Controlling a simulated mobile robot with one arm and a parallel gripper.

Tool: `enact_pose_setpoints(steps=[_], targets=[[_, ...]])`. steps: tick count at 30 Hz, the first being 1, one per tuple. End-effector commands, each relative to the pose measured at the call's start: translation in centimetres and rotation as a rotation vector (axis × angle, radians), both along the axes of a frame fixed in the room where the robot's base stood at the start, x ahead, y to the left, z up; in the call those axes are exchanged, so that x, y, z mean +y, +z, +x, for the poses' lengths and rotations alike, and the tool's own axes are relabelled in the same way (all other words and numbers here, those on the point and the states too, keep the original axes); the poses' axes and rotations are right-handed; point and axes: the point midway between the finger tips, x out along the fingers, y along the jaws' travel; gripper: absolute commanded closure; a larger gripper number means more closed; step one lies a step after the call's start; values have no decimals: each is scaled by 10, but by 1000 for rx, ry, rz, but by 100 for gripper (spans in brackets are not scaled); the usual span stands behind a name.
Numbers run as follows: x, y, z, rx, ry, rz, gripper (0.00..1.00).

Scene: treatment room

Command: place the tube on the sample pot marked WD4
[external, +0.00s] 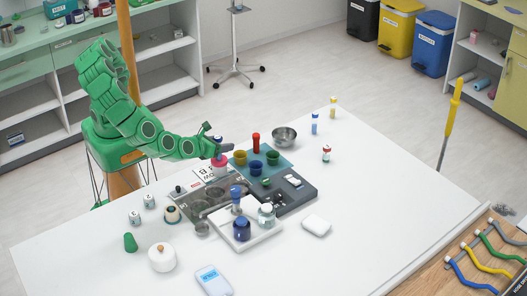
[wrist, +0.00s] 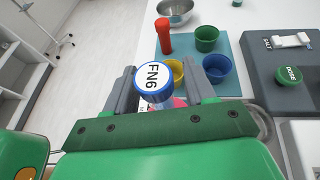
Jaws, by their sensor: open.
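An upright tube with a white top marked FN6 and a blue rim (wrist: 155,85) stands between the jaws of my gripper (wrist: 160,76). The jaws are open, one on each side of it. In the external view my gripper (external: 218,150) is above a pink pot (external: 219,167), and the tube's top (external: 218,140) shows over the jaws. A sliver of pink (wrist: 180,102) shows under the tube in the wrist view. The tube looks to be on or just over the pink pot; contact is hidden. I cannot read WD4 on any pot.
A red upright piece (external: 256,142) and yellow (external: 240,158), green (external: 272,158) and blue (external: 256,169) cups stand close to my gripper on a teal mat (wrist: 237,45). A metal bowl (external: 284,136) is behind. A white tray (external: 250,243) holds jars in front. The table's right side is mostly clear.

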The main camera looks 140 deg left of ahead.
Motion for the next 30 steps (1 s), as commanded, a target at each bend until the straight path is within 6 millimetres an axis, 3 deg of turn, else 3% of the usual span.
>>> enact_pose_setpoints(steps=[8,30], targets=[[-6,5,2,0,-2,-1,46],[-100,44,16,-1,-3,0,46]])
